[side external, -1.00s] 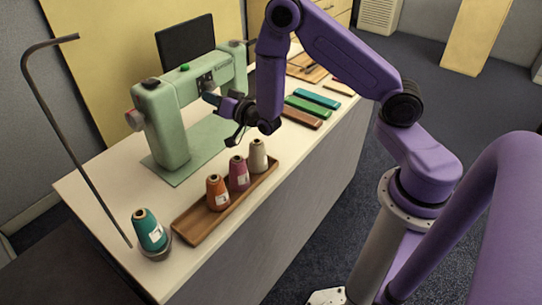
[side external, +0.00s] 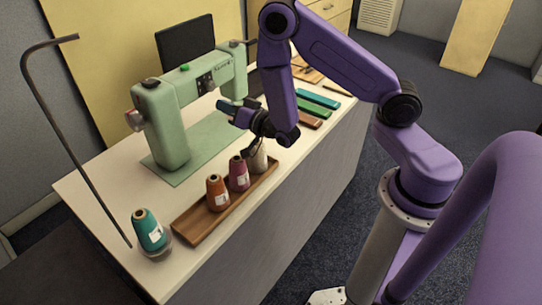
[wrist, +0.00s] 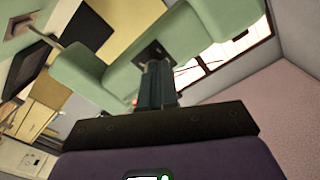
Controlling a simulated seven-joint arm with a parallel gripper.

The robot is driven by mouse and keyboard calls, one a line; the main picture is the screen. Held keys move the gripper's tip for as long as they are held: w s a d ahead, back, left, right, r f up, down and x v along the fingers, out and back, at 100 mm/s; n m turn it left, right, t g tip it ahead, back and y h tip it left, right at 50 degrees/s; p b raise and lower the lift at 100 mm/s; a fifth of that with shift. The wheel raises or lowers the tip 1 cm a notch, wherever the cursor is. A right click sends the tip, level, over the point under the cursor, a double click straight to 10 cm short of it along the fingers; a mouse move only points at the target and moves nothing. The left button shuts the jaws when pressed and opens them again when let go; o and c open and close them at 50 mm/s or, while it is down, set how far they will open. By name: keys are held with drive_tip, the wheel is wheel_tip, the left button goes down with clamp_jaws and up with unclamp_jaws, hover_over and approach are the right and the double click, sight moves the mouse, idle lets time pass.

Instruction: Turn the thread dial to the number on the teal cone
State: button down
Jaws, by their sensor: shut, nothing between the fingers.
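The pale green sewing machine (side external: 168,125) stands on the table. A dark panel (side external: 205,83) on its arm is likely where the dial sits; no dial number is readable. The teal cone (side external: 150,230) stands upright at the table's near left end. Its white label faces the camera, but the number is too small to read. My gripper (side external: 222,105) is shut and empty, in front of the machine's arm and apart from the panel. In the wrist view its closed fingers (wrist: 155,75) point toward the machine and partly cover the dark panel (wrist: 150,52).
A wooden tray (side external: 191,233) holds an orange cone (side external: 217,192), a magenta cone (side external: 239,173) and a pale cone (side external: 259,158), below my wrist. Colored bars, including a green one (side external: 308,109), lie behind it. A bent metal rod (side external: 75,140) rises at left.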

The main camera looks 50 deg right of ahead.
sight(204, 92)
drive_tip(key=shift+s, duration=0.1)
drive_tip(key=shift+w+d+f, duration=0.15)
drive_tip(key=shift+w+d, duration=0.25)
drive_tip(key=shift+w, duration=0.55)
drive_tip(key=shift+w+d+f, duration=0.15)
drive_tip(key=shift+w+d, duration=0.3)
drive_tip(key=shift+w, duration=0.45)
drive_tip(key=shift+w+d+f, duration=0.15)
drive_tip(key=shift+w+d, duration=0.25)
drive_tip(key=shift+w, duration=0.8)
drive_tip(key=shift+d+r, duration=0.1)
drive_tip(key=shift+r, duration=0.05)
drive_tip(key=shift+a+r, duration=0.1)
drive_tip(key=shift+a, duration=0.1)
